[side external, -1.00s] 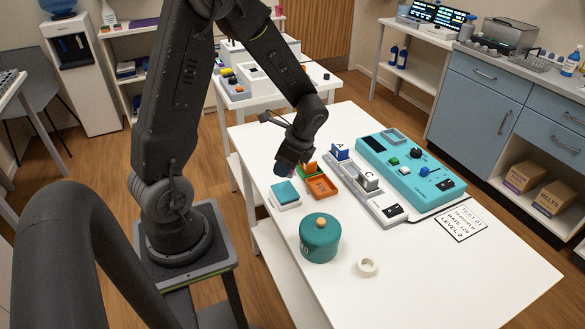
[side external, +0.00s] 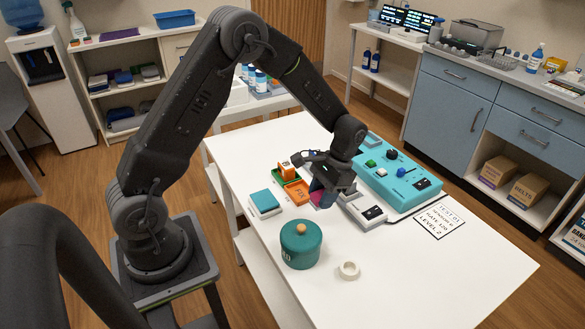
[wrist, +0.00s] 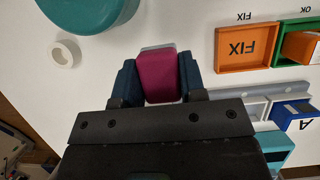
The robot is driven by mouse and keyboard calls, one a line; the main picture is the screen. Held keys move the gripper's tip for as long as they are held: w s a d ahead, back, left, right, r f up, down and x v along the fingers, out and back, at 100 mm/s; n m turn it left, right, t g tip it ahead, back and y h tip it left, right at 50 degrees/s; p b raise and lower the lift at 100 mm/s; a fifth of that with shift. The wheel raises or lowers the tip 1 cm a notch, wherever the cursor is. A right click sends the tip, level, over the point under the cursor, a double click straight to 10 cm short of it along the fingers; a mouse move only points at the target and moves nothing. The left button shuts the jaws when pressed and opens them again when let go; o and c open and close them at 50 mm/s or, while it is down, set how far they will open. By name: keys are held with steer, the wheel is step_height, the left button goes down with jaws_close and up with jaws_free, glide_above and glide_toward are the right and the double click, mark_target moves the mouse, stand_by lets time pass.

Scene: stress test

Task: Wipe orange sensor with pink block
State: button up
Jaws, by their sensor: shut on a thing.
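My gripper (wrist: 158,80) is shut on the pink block (wrist: 157,66), with a dark blue jaw on each side of it. In the side external view my gripper (side external: 324,194) hangs over the table right of the orange FIX tray (side external: 305,201); a little of the pink block (side external: 315,198) shows. Whether the block touches anything below cannot be told. The orange sensor (side external: 286,169) stands in the green OK tray (side external: 278,176), apart from the block. In the wrist view the orange sensor (wrist: 302,46) is at the upper right. The FIX tray (wrist: 219,46) is empty.
A teal lidded pot (side external: 301,250) and a white ring (side external: 348,270) stand in front. A teal-topped box (side external: 265,202) is left of the trays. A grey strip (side external: 360,210) and a teal control panel (side external: 405,183) lie right. The table's front right is clear.

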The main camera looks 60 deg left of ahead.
steer(key=w+a+r+n+h, duration=0.25)
steer(key=a+n, duration=0.25)
steer(key=a, duration=0.7)
step_height(320, 180, up, 4)
steer(key=n+t, duration=0.1)
steer(key=n, duration=0.3)
glide_above(280, 161)
steer(key=shift+h, duration=0.35)
steer(key=shift+w+a+f, duration=0.15)
steer(key=shift+f, duration=0.95)
steer(key=shift+w+a+f, duration=0.15)
steer(key=shift+f, duration=0.95)
steer(key=shift+w+a+f, duration=0.15)
steer(key=shift+f, duration=0.95)
steer(key=shift+d+f, duration=0.4)
steer(key=shift+f, duration=0.3)
steer(key=shift+c, duration=0.4)
steer(key=shift+d, duration=2.65)
steer(key=shift+a, duration=3.2)
step_height(280, 161, up, 8)
steer(key=shift+d+r, duration=0.1)
steer(key=shift+d, duration=0.05)
